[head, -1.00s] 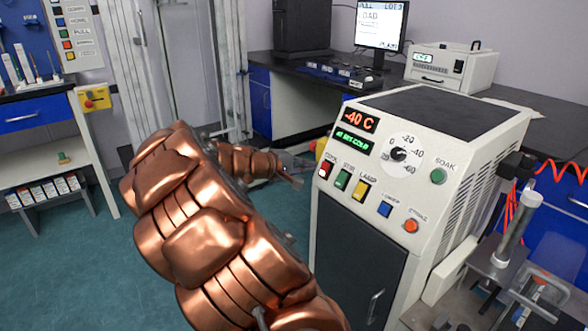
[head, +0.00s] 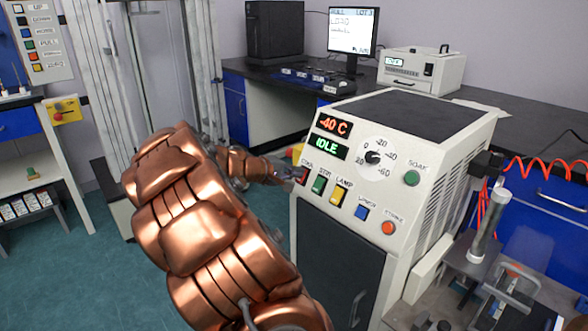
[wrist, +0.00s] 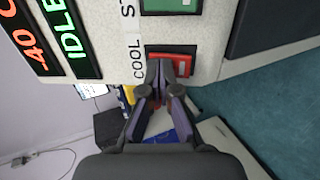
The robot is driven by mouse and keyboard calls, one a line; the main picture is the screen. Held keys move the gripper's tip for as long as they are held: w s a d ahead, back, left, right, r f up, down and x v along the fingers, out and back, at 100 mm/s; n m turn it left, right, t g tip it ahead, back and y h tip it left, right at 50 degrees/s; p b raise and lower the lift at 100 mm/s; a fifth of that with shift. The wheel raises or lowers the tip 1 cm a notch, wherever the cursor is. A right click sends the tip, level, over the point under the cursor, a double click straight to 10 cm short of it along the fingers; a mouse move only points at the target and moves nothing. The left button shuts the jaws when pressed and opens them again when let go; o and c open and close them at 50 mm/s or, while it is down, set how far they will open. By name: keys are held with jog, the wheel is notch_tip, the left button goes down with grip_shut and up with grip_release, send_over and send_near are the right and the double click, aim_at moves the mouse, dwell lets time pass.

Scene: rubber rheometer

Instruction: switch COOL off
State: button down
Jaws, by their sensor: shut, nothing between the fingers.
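The white machine carries the red COOL switch (head: 303,173) at the left end of its sloped front panel. In the wrist view the red COOL switch (wrist: 184,62) sits in a dark frame beside the word COOL. My gripper (head: 296,178) is shut and empty, with its tips at the switch. In the wrist view my gripper's tips (wrist: 166,76) overlap the near part of the red rocker and seem to touch it. The rocker's tilt is hard to tell. The green display (head: 327,147) reads IDLE; the orange display (head: 334,125) reads -40 C.
The green STIR switch (head: 319,184), yellow LAMP switch (head: 338,195), blue button (head: 362,213) and orange button (head: 388,228) continue rightward. A dial (head: 372,157) and green SOAK button (head: 411,178) sit above. A dark bench (head: 430,108) stands behind.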

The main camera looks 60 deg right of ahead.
jog(key=shift+r, duration=0.1)
jog(key=shift+r+p, duration=0.3)
jog(key=shift+r, duration=0.35)
dwell(0.3)
jog(key=d+r+p+v, duration=0.1)
jog(key=r+p+v, duration=0.1)
jog(key=v, duration=1.1)
jog(key=shift+a+r+p, duration=0.3)
jog(key=shift+r+p, duration=0.05)
jog(key=shift+r, duration=0.1)
jog(key=shift+s, duration=0.1)
